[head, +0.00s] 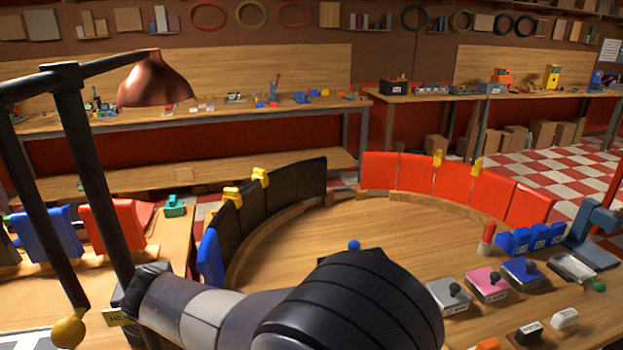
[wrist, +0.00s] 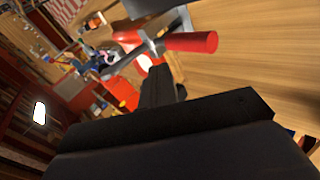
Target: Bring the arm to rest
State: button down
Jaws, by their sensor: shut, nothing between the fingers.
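My arm crosses the bottom of the head view, with its dark ribbed joint over the front of the wooden table (head: 330,225). My gripper is outside the head view. In the wrist view my gripper (wrist: 160,82) shows as dark parts rising from the bottom edge; its fingers are together, with nothing held. The ring of duct panels stands on the table: red panels (head: 410,173) at the back right and black panels (head: 255,212) at the left.
Yellow clamps (head: 437,159) sit on the panels. Grey, pink and blue boxes with knobs (head: 487,284) stand at the right front, near a blue-grey stand (head: 592,235). A copper lamp shade (head: 156,78) hangs at upper left. The table inside the ring is mostly bare.

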jog(key=shift+f, duration=2.1)
jog(key=shift+w+r, duration=0.1)
